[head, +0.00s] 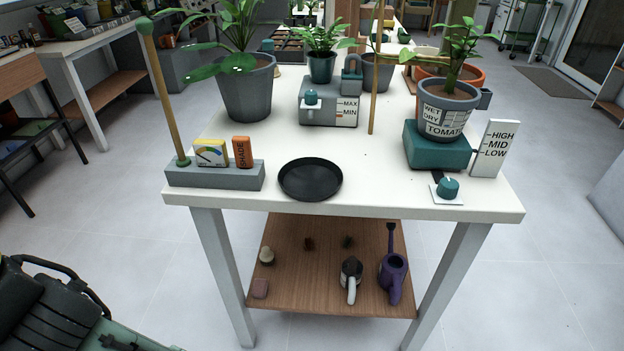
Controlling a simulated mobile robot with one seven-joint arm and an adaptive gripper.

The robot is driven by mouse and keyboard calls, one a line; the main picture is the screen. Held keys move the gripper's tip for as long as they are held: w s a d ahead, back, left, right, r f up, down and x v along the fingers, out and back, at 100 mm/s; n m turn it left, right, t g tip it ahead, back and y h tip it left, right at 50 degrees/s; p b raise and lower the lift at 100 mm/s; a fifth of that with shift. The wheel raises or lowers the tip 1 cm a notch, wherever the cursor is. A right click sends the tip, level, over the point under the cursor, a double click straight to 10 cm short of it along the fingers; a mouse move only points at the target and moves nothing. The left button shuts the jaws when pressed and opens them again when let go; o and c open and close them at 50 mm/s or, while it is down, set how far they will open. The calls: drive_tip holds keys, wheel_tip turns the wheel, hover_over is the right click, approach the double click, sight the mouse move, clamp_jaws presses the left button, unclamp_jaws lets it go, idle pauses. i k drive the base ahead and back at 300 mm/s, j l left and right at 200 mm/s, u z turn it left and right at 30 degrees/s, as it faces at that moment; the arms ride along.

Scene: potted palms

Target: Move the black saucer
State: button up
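The black saucer (310,182) is a round, shallow dish lying flat near the front edge of the white table (330,208). It looks empty, and nothing covers it. It sits just right of a grey block (215,179) with a small gap between them. I cannot make out my gripper in the head view, so its state does not show.
The grey block bears a tall stick (165,95), a gauge card (211,153) and an orange SHADE block (242,152). A potted plant (445,110) stands on a teal base (436,152) at right, beside a knob (447,187).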

sight(309, 179)
drive_tip(key=j+z, duration=0.15)
drive_tip(key=j, duration=0.3)
drive_tip(key=k+j+z, duration=0.1)
drive_tip(key=j, duration=0.3)
drive_tip(key=j+z, duration=0.15)
drive_tip(key=j, duration=0.25)
drive_tip(key=k+j+z, duration=0.15)
drive_tip(key=j, duration=0.25)
drive_tip(key=k+j+z, duration=0.15)
drive_tip(key=j, duration=0.25)
drive_tip(key=k+j+z, duration=0.1)
drive_tip(key=j, duration=0.3)
